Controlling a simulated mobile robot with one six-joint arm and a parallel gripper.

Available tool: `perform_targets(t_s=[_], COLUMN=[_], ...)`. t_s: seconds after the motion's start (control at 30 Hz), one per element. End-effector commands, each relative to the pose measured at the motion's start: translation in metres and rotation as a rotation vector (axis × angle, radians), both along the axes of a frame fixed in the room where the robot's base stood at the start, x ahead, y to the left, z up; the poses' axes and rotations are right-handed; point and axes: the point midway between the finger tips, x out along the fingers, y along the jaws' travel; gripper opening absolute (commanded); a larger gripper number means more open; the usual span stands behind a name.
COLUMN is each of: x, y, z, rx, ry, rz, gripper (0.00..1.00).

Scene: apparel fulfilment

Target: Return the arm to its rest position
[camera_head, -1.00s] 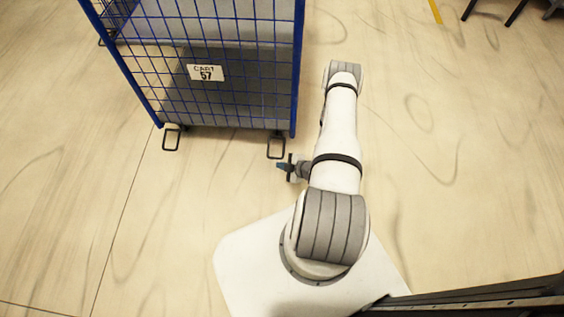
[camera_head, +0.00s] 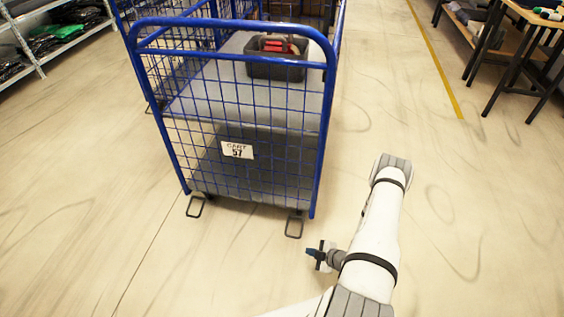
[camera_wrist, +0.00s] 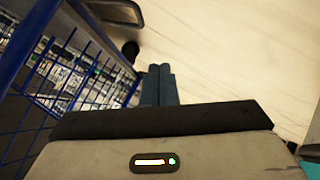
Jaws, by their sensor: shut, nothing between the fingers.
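My arm (camera_head: 378,232) is folded, white with grey joints, in the lower right of the head view. My gripper (camera_head: 312,252) points left from it, low over the floor and just right of the blue cart's near right foot. In the wrist view the blue fingers of my gripper (camera_wrist: 159,84) lie side by side, shut, with nothing between them.
A blue wire cart (camera_head: 240,105) labelled 57 stands in front of me, with a dark bin (camera_head: 275,66) on its upper deck. It also shows close on the left in the wrist view (camera_wrist: 75,75). Shelving (camera_head: 40,70) is at upper left, a table (camera_head: 540,18) at upper right. Floor (camera_head: 470,180) on the right is clear.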

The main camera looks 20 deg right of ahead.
Motion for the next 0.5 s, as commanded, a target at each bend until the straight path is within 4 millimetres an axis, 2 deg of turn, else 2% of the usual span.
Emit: perform_targets(t_s=[0.17,0.27,0.37,0.5], x=[0.003,0.015,0.037,0.070], y=[-0.002,-0.011,-0.028,-0.053], z=[0.005,0.023,0.058,0.124], rx=[-0.006,-0.032,-0.080,-0.157], ry=[0.004,0.027,0.078,0.164], rz=[0.000,-0.007,-0.031,-0.099], gripper=[0.00,0.00,0.00,0.00])
